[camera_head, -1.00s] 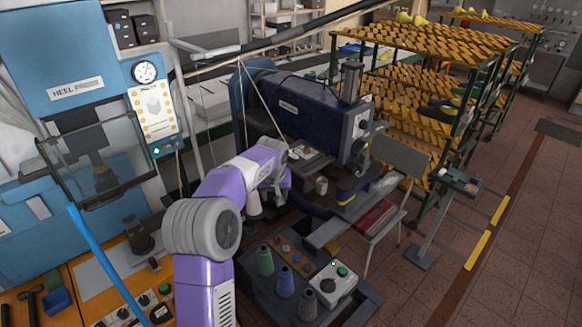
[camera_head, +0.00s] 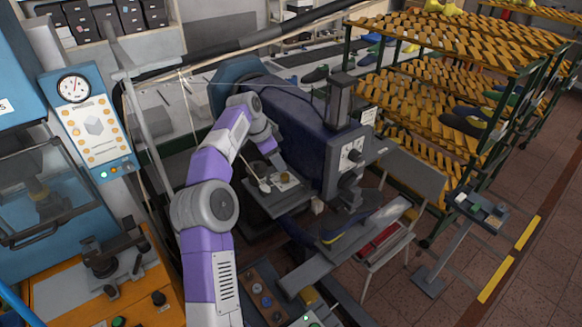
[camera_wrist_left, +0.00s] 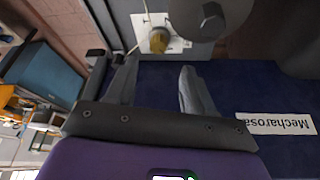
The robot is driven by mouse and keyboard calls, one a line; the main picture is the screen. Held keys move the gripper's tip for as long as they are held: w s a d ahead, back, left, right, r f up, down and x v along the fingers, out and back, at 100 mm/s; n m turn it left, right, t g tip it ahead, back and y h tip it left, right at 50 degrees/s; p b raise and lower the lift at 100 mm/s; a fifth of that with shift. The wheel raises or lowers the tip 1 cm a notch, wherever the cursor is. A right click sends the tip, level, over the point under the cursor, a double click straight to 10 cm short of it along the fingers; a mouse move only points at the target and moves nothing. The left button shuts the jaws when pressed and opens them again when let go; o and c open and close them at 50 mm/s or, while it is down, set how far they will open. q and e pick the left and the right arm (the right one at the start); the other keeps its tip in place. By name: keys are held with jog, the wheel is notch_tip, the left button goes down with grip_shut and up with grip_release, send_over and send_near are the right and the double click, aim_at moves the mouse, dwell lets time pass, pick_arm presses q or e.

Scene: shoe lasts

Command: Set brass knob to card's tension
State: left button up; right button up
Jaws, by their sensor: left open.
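The small brass knob (camera_head: 284,177) sits on a pale plate at the sewing machine's left side. In the left wrist view the brass knob (camera_wrist_left: 158,41) stands on its white plate (camera_wrist_left: 178,44), beyond the fingertips and roughly between them. My left gripper (camera_wrist_left: 160,70) is open and empty, with a gap to the knob. In the head view my left gripper (camera_head: 273,161) points down close above the plate and is partly hidden by its own wrist. A small white printed card (camera_head: 368,116) shows at the machine's right; its text is too small to read. My right gripper is not in view.
The dark blue machine body (camera_head: 297,125) stands right beside my left gripper. A pale spoon-shaped part (camera_head: 264,186) lies close to the knob. A blue press with a gauge (camera_head: 73,88) stands at left, and shoe racks (camera_head: 440,75) at right.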

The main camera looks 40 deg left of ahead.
aim_at(284, 175)
pick_arm(q)
jog(key=shift+s+d+f, duration=0.15)
jog(key=shift+f, duration=0.4)
jog(key=shift+s+d+f, duration=0.15)
jog(key=shift+f, duration=0.4)
jog(key=x, duration=0.4)
jog(key=shift+w+f, duration=0.1)
jog(key=shift+w, duration=0.3)
jog(key=shift+s, duration=0.15)
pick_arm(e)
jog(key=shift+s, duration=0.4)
